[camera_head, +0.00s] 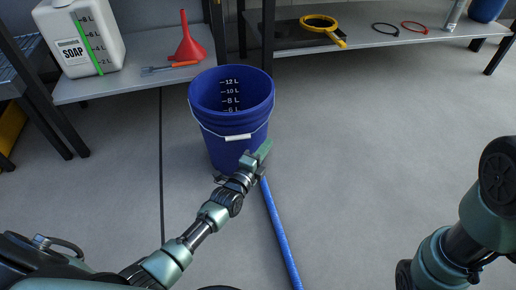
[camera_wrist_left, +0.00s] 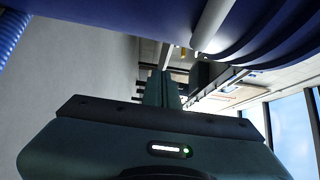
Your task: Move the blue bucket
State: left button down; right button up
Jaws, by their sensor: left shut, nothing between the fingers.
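The blue bucket (camera_head: 213,140) stands upright on the floor, open at the top, with white litre marks inside. Its wire handle hangs down at the front with a white grip (camera_head: 238,137). My left gripper (camera_head: 262,152) is at the bucket's front right side, just below the white grip. It is shut and empty. I cannot tell whether the fingers touch the bucket. My right gripper is out of view; part of my right arm shows at the right.
A blue hose (camera_head: 279,232) lies on the floor from the bucket toward me. A shelf at the back left bears a soap jug (camera_head: 82,38) and a red funnel (camera_head: 188,45). A shelf at the back right holds a yellow-rimmed item (camera_head: 319,22). The floor right of the bucket is clear.

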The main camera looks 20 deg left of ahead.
aim_at(254, 137)
pick_arm(q)
jog(key=shift+w+a+b, duration=0.3)
jog(key=shift+a+b, duration=0.05)
jog(key=shift+a, duration=0.45)
jog(key=shift+w+a+b, duration=0.25)
jog(key=shift+a+b, duration=0.1)
jog(key=shift+a, duration=0.45)
jog(key=shift+w+a+p, duration=0.15)
jog(key=shift+w+a, duration=0.05)
jog(key=shift+a, duration=0.3)
jog(key=shift+w+a+p, duration=0.15)
jog(key=shift+w+a, duration=0.05)
jog(key=shift+a, duration=0.3)
